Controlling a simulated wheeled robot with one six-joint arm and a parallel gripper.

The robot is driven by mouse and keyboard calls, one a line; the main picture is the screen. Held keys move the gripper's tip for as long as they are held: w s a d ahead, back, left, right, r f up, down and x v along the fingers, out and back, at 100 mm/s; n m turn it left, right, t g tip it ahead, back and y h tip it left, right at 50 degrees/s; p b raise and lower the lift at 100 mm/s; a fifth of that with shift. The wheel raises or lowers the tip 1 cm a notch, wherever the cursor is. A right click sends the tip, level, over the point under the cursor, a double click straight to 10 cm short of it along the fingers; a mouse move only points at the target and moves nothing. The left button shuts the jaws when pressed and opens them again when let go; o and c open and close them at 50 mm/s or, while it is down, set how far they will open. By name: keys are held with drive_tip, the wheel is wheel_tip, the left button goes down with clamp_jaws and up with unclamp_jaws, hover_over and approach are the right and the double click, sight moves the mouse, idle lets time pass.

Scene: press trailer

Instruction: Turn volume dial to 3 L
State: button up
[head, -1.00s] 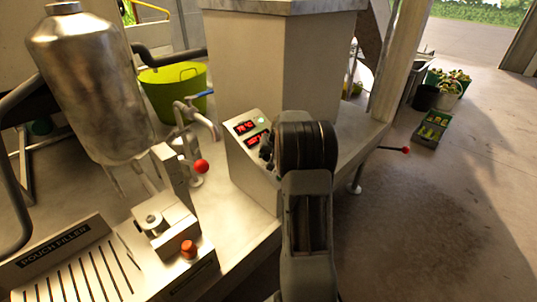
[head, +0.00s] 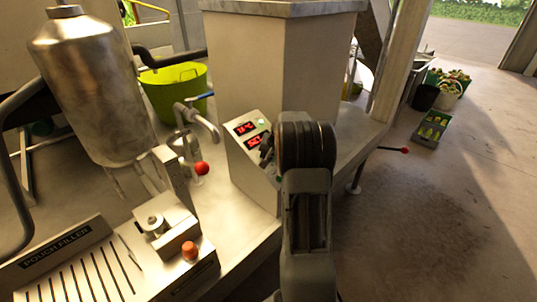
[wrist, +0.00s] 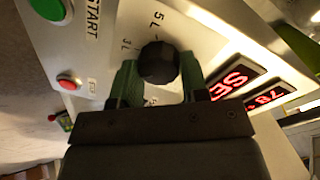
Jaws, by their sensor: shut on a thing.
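The volume dial (wrist: 158,62) is a dark, faceted knob on a pale metal control panel (wrist: 105,45). In the wrist view the printed marks "5 L" and "3 L" show beside it, on its upper and left sides. My gripper (wrist: 159,72) is shut on the dial, with one green finger on each side of it. I cannot make out a pointer on the dial, so its setting is unclear. In the head view my gripper (head: 267,150) is at the panel's right side, and the arm hides the dial.
A green START button (wrist: 50,8) and a red button (wrist: 68,81) sit on the same panel. Red lit displays (wrist: 238,78) are on the other side of the dial. In the head view, a tap (head: 204,122) and a red-knobbed lever (head: 201,168) stand left of the panel.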

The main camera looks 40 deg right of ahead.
drive_tip(key=m+p, duration=0.2)
drive_tip(key=m, duration=0.2)
drive_tip(key=shift+d+r+m, duration=0.1)
drive_tip(key=shift+m, duration=0.2)
drive_tip(key=m+p, duration=0.1)
drive_tip(key=m, duration=0.3)
drive_tip(key=shift+y, duration=0.3)
drive_tip(key=shift+p, duration=0.35)
drive_tip(key=o, duration=0.7)
drive_tip(key=shift+c, duration=0.2)
drive_tip(key=b+v, duration=0.1)
drive_tip(key=v, duration=1.2)
drive_tip(key=shift+r, duration=0.35)
